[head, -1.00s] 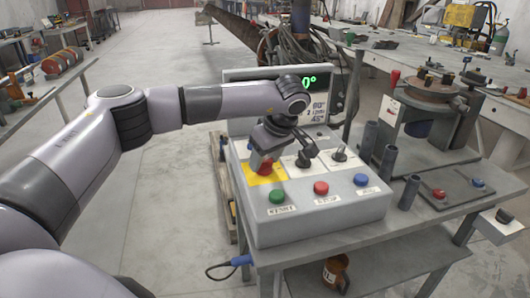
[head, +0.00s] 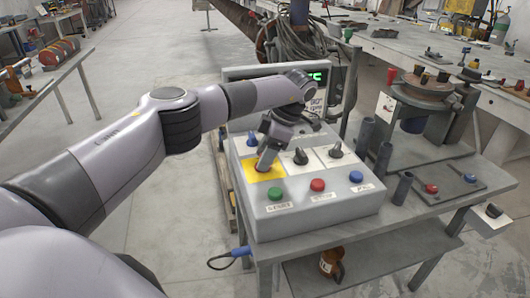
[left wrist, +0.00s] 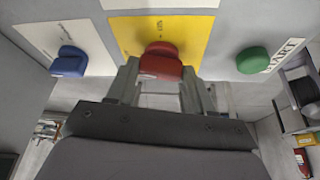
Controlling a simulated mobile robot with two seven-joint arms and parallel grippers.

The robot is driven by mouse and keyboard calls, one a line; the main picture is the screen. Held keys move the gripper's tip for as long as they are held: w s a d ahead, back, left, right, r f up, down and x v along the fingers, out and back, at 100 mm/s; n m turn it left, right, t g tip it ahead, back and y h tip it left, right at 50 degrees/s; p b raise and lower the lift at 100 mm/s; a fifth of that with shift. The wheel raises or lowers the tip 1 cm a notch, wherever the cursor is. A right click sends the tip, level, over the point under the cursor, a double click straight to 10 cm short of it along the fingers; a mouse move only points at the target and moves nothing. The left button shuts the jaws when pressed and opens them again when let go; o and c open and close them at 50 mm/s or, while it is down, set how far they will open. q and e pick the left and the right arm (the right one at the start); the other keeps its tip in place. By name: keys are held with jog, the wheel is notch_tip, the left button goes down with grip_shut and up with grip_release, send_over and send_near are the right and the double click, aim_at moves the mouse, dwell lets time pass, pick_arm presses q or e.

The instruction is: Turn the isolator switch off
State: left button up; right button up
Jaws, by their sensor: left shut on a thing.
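The isolator switch is a red knob on a yellow plate (head: 252,172) at the left of the grey control box's (head: 335,208) top. In the left wrist view the red knob (left wrist: 160,62) stands in front of the yellow plate (left wrist: 195,35). My left gripper (head: 265,163) reaches down onto it, and its fingers (left wrist: 160,80) are shut on the red knob from both sides. In the head view the fingers mostly hide the knob, so its exact angle is hard to read there. My right gripper is not in view.
Two black knobs (head: 300,156) (head: 335,150) sit on white plates beside the yellow one. Green (head: 275,193), red (head: 318,185) and blue (head: 356,177) buttons line the box's front. A partly covered display (head: 318,78) stands behind. Grey tubes (head: 384,160) stand to the right.

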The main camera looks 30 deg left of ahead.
pick_arm(q)
jog(key=shift+n+g+h, duration=0.3)
jog(key=shift+n+h, duration=0.2)
jog(key=shift+n, duration=0.8)
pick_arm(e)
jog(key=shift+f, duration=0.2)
pick_arm(q)
jog(key=o, duration=1)
jog(key=shift+o, duration=0.2)
jog(key=shift+r, duration=0.15)
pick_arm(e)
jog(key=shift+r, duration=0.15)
